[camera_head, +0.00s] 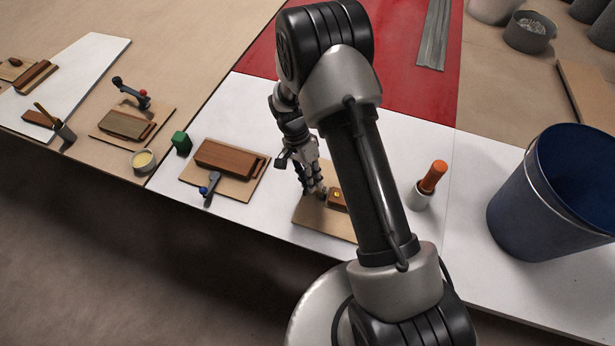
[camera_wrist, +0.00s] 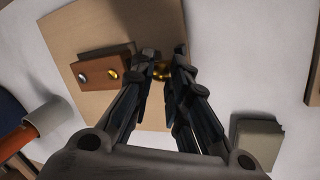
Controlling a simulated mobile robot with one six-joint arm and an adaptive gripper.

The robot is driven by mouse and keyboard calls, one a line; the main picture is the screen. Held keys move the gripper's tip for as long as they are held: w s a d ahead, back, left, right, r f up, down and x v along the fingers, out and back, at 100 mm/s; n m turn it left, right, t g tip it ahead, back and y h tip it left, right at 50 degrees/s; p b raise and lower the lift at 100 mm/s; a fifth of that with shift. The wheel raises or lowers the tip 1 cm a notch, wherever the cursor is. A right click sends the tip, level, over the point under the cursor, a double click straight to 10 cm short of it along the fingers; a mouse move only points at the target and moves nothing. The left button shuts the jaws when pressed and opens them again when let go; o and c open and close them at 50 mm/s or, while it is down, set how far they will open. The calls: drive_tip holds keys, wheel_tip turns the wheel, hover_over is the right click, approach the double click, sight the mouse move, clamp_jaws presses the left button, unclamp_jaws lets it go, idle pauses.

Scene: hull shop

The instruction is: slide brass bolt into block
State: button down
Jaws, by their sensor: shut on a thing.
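The brown block (camera_wrist: 103,66) lies on a tan board (camera_wrist: 80,25) in the wrist view, with a silver stud and a brass stud on its face. The brass bolt (camera_wrist: 161,72) shows as a round gold end between my fingertips, to the right of the block. My gripper (camera_wrist: 162,66) is shut on it. The left finger hides whether the bolt touches or enters the block. In the head view my gripper (camera_head: 314,191) is low over the board (camera_head: 317,217), just left of the block (camera_head: 337,202), which my arm partly covers.
An orange-handled tool (camera_head: 434,176) stands in a white cup right of the board, with a large blue bucket (camera_head: 540,195) beyond. To the left are another board with a brown block (camera_head: 229,159), a blue-knobbed lever (camera_head: 209,187) and a green cube (camera_head: 181,142). White table lies between.

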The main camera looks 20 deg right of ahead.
drive_tip(key=shift+s+d, duration=0.75)
drive_tip(key=shift+d, duration=0.3)
drive_tip(key=c, duration=1.5)
unclamp_jaws()
drive_tip(key=shift+r, duration=0.1)
drive_tip(key=shift+w+r, duration=0.15)
drive_tip(key=shift+r, duration=0.15)
drive_tip(key=v, duration=1.1)
drive_tip(key=shift+r, duration=0.1)
